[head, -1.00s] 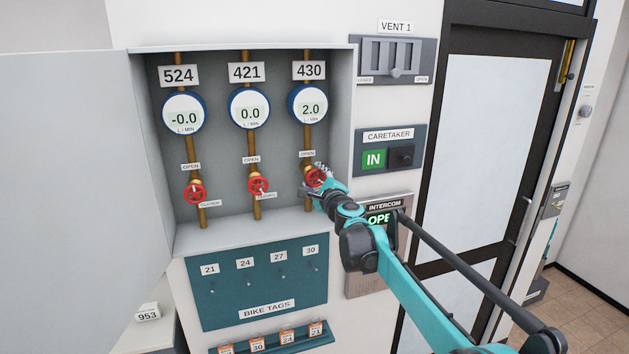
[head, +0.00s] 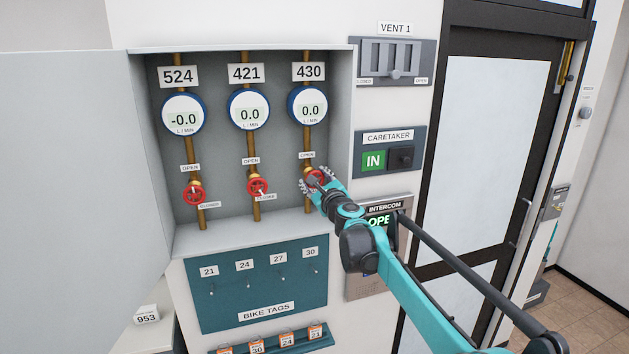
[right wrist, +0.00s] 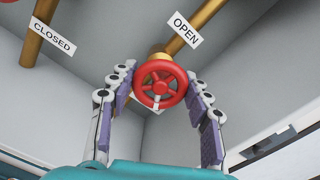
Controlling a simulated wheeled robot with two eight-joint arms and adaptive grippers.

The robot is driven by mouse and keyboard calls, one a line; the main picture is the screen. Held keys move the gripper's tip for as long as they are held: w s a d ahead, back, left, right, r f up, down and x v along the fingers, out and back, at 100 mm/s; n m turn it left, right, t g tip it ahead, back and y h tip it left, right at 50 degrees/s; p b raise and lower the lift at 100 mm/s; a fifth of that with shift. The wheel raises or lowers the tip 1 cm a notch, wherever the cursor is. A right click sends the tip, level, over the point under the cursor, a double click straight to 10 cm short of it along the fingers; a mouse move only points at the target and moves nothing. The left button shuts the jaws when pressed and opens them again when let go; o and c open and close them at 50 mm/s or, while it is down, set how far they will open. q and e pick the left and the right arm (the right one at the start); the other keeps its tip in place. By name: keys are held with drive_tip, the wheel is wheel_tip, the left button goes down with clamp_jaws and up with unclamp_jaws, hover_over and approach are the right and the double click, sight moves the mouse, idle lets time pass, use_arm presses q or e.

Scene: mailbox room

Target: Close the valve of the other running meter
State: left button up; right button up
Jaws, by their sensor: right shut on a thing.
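The cabinet holds meters 524 (head: 184,112), 421 (head: 250,108) and 430 (head: 310,106). They read -0.0, 0.0 and 0.0 L/MIN. Below them are the red valve wheels of 524 (head: 194,191), 421 (head: 258,187) and 430 (head: 317,178). My right gripper (head: 316,181) is at the 430 wheel and partly hides it in the head view. In the right wrist view, its two fingers are shut on the red wheel (right wrist: 160,84), one on each side. The wheel's white pointer aims downward in that view, away from the OPEN label (right wrist: 186,30). My left gripper is not in view.
The open cabinet door (head: 75,170) stands at the left. Below the cabinet is the bike tags board (head: 258,285). Right of it are the VENT 1 panel (head: 395,60), the caretaker panel (head: 390,150) and the intercom (head: 383,212), partly behind my right arm.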

drive_tip(key=shift+f, duration=0.1)
drive_tip(key=o, duration=1.2)
drive_tip(key=shift+c, duration=0.2)
drive_tip(key=v, duration=1.2)
